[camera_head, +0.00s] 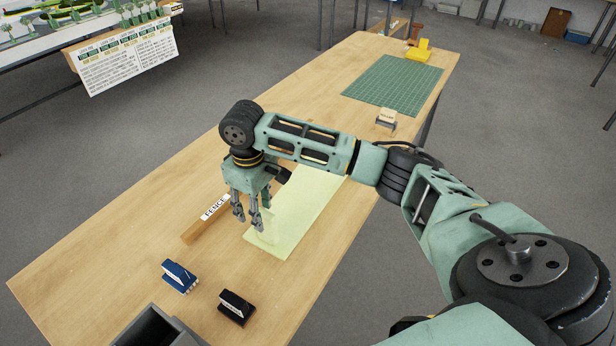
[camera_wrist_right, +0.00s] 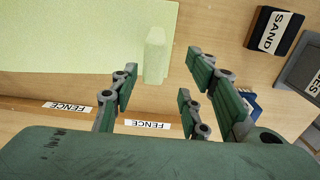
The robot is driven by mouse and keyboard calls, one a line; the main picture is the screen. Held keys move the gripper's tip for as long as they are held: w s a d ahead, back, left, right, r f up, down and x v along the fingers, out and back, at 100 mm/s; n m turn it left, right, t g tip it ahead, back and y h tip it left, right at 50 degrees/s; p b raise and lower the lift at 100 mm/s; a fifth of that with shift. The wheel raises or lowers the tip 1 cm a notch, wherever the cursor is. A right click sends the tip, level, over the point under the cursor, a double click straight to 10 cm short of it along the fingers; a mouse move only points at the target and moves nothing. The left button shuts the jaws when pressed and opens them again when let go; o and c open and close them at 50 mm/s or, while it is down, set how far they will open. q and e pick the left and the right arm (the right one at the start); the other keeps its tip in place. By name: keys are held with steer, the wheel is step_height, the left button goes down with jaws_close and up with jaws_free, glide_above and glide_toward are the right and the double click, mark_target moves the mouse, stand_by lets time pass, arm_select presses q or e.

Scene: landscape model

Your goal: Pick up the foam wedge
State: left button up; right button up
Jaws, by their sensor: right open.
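The foam wedge looks to be the small pale yellow-green block (camera_wrist_right: 154,55) in the right wrist view. It lies at the edge of a flat sheet of the same colour (camera_head: 305,205). In the head view it is hard to tell from the sheet. My right gripper (camera_head: 248,220) points down over the table beside the sheet's near-left part. In the right wrist view the gripper (camera_wrist_right: 160,80) is open, its fingers to either side of the wedge in the picture. I cannot tell its height above the wedge. My left gripper is not in view.
A wooden strip labelled FENCE (camera_head: 207,219) lies left of the gripper. A blue block (camera_head: 179,276), a black block (camera_head: 236,307) and a grey bin (camera_head: 155,328) are at the near end. A green mat (camera_head: 393,82) lies farther off. The table's left side is clear.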

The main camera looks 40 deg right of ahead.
mark_target(267, 226)
steer(key=shift+s+d+f, duration=0.1)
steer(key=shift+s+f, duration=0.05)
steer(key=shift+f, duration=0.35)
steer(key=shift+s+d+f, duration=0.1)
steer(key=shift+f, duration=0.35)
steer(key=f, duration=0.1)
steer(key=f+p, duration=0.1)
steer(key=f, duration=0.2)
steer(key=shift+s+d+f+p, duration=0.2)
steer(key=shift+d+f+p, duration=0.05)
steer(key=shift+d+p, duration=0.15)
steer(key=shift+f, duration=0.4)
steer(key=shift+c, duration=0.2)
steer(key=c, duration=0.4)
jaws_close()
steer(key=shift+r, duration=0.1)
